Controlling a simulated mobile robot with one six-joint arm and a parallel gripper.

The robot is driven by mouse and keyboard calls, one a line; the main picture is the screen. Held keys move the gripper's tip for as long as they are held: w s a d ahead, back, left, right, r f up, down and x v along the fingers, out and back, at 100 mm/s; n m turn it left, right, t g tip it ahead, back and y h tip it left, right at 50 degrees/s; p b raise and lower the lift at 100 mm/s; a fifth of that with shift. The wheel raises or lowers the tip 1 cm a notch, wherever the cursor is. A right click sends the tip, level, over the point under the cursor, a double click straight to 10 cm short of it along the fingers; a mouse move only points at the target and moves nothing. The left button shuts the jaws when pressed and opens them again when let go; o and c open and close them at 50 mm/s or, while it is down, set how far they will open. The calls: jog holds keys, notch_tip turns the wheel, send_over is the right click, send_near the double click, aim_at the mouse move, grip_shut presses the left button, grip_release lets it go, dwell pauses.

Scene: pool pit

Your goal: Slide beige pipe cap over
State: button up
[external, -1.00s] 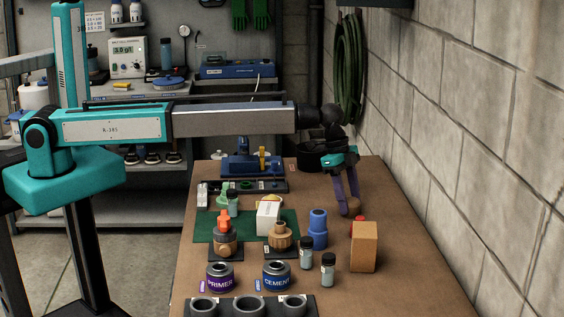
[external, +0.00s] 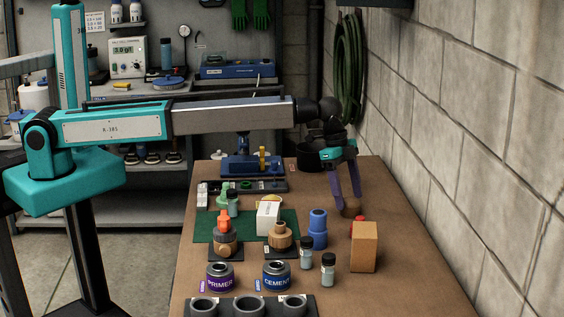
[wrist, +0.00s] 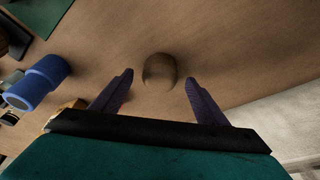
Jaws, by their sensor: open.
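The beige pipe cap (external: 351,207) is a small rounded brownish piece on the right side of the bench. It also shows in the wrist view (wrist: 159,70), ahead of and between the fingertips. My gripper (external: 347,204) points down at the cap with its two purple fingers apart. In the wrist view my gripper (wrist: 159,77) is open, with bench surface visible on both sides of the cap. I see no finger touching the cap there.
A tan block (external: 364,247) and a red object (external: 358,221) stand just in front of the cap. A blue fitting (external: 318,229) and small bottles (external: 328,268) stand to the left. The block wall (external: 470,130) borders the right side. The bench right of the cap is clear.

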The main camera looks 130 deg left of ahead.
jog(key=b+v, duration=0.2)
jog(key=v, duration=1)
jog(key=shift+b, duration=0.4)
